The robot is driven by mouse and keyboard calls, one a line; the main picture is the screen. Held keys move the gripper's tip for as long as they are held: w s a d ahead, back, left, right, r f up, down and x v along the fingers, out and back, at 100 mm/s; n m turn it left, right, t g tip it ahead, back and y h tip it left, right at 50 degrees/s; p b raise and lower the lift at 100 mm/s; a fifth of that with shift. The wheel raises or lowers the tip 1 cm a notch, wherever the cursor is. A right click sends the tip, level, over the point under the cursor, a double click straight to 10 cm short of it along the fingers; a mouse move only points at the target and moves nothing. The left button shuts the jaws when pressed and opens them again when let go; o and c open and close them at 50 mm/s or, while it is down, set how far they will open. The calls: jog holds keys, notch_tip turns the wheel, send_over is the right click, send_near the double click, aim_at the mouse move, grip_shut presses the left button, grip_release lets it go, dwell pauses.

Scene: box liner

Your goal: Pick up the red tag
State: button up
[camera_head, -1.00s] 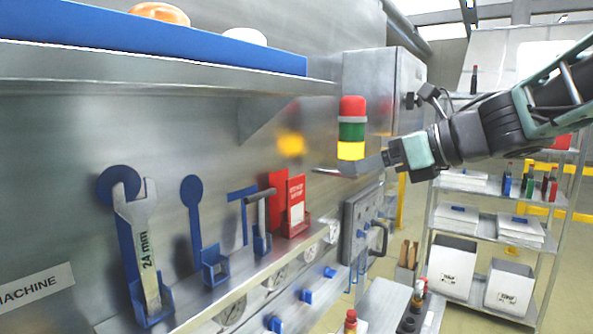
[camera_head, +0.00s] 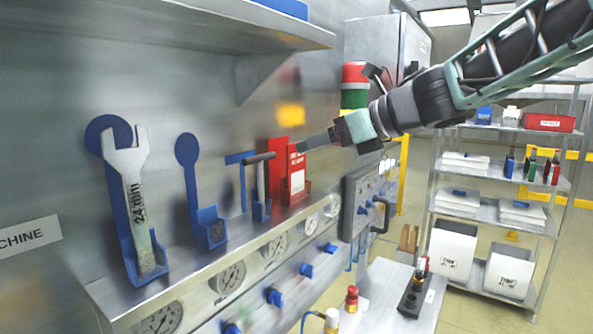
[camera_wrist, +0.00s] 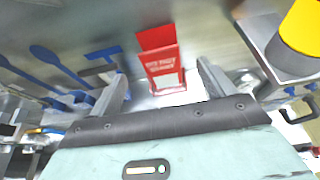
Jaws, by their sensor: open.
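The red tag (camera_head: 296,173) stands upright in a red holder (camera_head: 279,160) on the ledge of the steel machine panel. It has a white label and lettering on its front. In the wrist view the red tag (camera_wrist: 164,68) is ahead, framed between the fingers, apart from them. My gripper (camera_head: 302,146) is beside the tag's top in the head view, its fingers pointing left towards it. The wrist view shows my gripper (camera_wrist: 163,85) with its two fingers spread and nothing between them.
Left of the tag are a T-handled tool (camera_head: 260,180), an empty blue holder (camera_head: 208,228) and a wrench (camera_head: 135,195) on the same ledge. A signal light (camera_head: 354,73) stands close behind my gripper. A shelf (camera_head: 200,30) overhangs the panel.

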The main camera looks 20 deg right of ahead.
aim_at(296, 171)
jog(key=p+x, duration=0.2)
jog(key=x, duration=0.5)
jog(key=shift+r, duration=0.15)
jog(key=shift+c, duration=0.3)
jog(key=c, duration=1)
